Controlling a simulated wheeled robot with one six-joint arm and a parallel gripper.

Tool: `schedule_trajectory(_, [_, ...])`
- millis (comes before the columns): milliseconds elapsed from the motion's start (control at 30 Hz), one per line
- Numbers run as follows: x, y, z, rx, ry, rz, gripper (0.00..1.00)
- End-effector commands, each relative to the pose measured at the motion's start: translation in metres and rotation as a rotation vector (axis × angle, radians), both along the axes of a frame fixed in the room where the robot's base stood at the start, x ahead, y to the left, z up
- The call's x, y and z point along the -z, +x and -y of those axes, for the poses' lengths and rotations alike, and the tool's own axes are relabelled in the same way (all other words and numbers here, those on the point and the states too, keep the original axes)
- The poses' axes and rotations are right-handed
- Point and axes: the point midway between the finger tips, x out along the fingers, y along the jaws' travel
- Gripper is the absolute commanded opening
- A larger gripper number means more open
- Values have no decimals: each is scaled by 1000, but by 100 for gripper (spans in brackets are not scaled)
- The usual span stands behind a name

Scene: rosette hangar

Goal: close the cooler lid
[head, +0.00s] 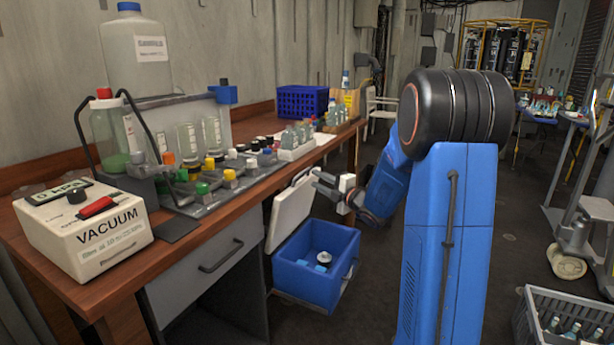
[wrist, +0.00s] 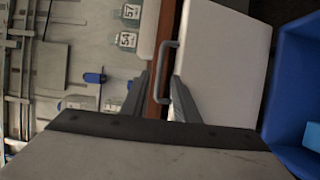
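The blue cooler (head: 338,277) stands on the floor beside the workbench, with a small white, dark-topped item (head: 323,260) inside. Its white lid (head: 290,215) is open, standing up and leaning back on the bench side. The lid (wrist: 222,65) fills the upper right of the wrist view, and the blue cooler (wrist: 290,95) is at the right edge. A grey handle (wrist: 168,45) shows at the lid's edge. My gripper (head: 322,183) is at the lid's upper edge. In the wrist view its fingers (wrist: 160,85) are apart around the handle's near end; contact is unclear.
The wooden workbench (head: 125,262) with bottles, vials and a vacuum box (head: 85,235) lies to the left, close to the lid. A grey crate (head: 570,300) of bottles is at the lower right. Dark floor right of the cooler is clear.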

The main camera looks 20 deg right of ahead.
Motion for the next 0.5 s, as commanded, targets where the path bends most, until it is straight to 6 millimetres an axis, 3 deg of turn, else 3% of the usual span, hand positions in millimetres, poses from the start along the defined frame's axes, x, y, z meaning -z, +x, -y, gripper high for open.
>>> schedule_trajectory(233, [-2,39,-12,-2,0,1,28])
schedule_trajectory(500, [-3,60,-17,0,0,0,28])
